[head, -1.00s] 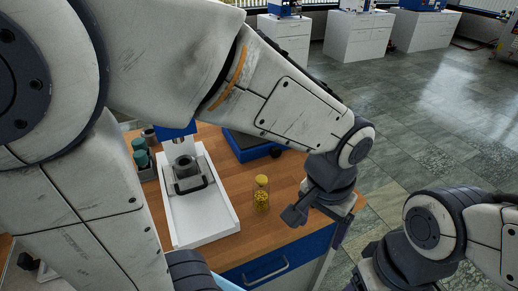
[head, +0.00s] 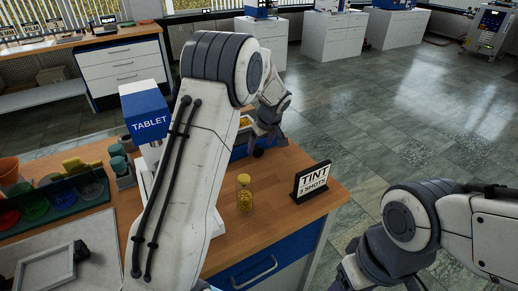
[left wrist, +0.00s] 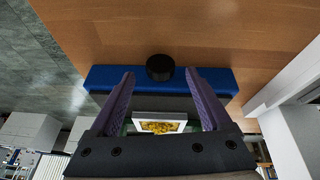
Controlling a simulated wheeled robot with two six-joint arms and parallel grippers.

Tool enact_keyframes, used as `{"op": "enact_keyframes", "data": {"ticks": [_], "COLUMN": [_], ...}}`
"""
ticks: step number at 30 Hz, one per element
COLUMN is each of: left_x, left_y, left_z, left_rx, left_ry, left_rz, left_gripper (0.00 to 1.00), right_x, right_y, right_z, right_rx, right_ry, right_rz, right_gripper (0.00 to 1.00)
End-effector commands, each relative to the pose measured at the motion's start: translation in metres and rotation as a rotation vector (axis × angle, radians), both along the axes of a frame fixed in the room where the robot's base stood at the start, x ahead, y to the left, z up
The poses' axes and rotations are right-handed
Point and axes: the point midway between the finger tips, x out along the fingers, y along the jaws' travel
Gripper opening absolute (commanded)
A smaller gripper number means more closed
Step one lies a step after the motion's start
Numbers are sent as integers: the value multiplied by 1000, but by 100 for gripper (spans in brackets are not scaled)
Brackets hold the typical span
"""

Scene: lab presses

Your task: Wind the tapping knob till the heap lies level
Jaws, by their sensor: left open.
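The tapping knob (left wrist: 160,67) is a round black knob on the front of a low blue device (left wrist: 222,80). In the head view the knob (head: 258,152) shows below my left gripper (head: 266,130), and my arm hides much of the device. The yellow heap (left wrist: 158,127) lies in a white-rimmed tray; a bit of the heap (head: 244,121) shows in the head view. In the left wrist view my left gripper (left wrist: 160,77) is open, its fingers pointing towards the knob, one to each side; contact cannot be told. My right gripper is out of sight.
A yellow-filled jar (head: 245,194) and a TINT sign (head: 312,182) stand on the wooden bench at the front. A TABLET press (head: 146,117) stands left, partly behind my arm. Bare wood separates jar and sign.

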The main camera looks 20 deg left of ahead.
Motion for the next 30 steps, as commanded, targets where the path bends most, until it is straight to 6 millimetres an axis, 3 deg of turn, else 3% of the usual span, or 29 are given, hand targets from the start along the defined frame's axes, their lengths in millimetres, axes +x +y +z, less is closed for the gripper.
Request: {"op": "enact_keyframes", "data": {"ticks": [6,17,18,24,30], "left_x": [8,10,10,9,11], "left_y": [8,10,10,9,9], "left_z": [-26,-33,-33,-33,-33], "left_rx": [-1,-1,-1,-1,18], "left_ry": [1,0,0,0,24], "left_rz": [-1,0,0,-1,-4], "left_gripper": [82,82,78,1,0], "right_x": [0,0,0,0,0], "right_y": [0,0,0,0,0], "right_z": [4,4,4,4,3], "right_rx": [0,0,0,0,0], "right_ry": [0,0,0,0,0], "right_rz": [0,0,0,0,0], "right_gripper": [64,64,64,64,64]}}
